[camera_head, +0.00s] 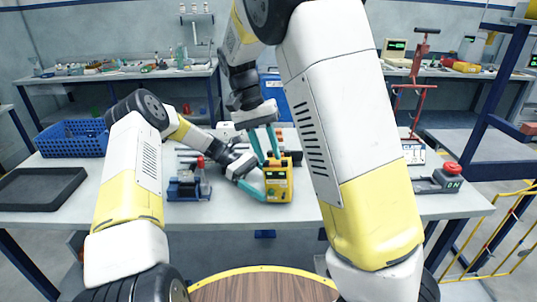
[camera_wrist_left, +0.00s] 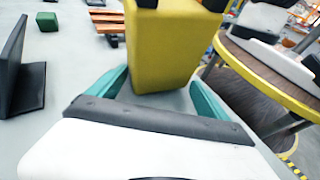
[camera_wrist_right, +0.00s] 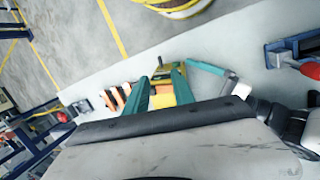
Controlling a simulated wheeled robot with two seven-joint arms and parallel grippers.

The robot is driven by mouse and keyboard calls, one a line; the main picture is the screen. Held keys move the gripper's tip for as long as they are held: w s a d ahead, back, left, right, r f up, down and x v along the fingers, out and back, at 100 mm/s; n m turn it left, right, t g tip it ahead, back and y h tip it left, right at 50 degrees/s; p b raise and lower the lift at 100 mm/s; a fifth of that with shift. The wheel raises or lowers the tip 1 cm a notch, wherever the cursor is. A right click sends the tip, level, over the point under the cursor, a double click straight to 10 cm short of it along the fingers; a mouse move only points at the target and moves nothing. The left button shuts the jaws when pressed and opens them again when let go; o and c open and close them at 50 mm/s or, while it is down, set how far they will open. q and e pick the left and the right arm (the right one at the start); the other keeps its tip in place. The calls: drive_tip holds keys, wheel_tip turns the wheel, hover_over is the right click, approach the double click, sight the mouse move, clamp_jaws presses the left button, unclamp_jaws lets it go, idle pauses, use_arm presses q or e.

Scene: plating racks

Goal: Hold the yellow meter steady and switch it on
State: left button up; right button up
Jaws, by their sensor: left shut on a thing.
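The yellow meter (camera_head: 278,186) stands upright near the front edge of the table, with a small display on its front. Its yellow body also fills the top middle of the left wrist view (camera_wrist_left: 160,50). My left gripper (camera_head: 252,187) is low on the meter's left side and shut on its body, one teal finger on each side. My right gripper (camera_head: 269,159) points down from above at the meter's top, its teal fingers apart. In the right wrist view the meter (camera_wrist_right: 162,97) shows between and beyond these fingers; whether they touch it is unclear.
A blue device with a red knob (camera_head: 188,187) stands left of the meter. A blue basket (camera_head: 75,145) and a dark tray (camera_head: 40,190) are farther left. A box with a red button (camera_head: 440,180) sits at the right. Orange and dark blocks (camera_wrist_right: 117,97) lie beside the meter.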

drive_tip(key=shift+s, duration=0.1)
drive_tip(key=m+t+y, duration=0.1)
drive_tip(key=t+y, duration=0.2)
drive_tip(key=t, duration=0.4)
approach(283, 196)
drive_tip(key=shift+v, duration=2.05)
drive_tip(key=shift+x, duration=5.95)
drive_tip(key=shift+c, duration=0.4)
clamp_jaws()
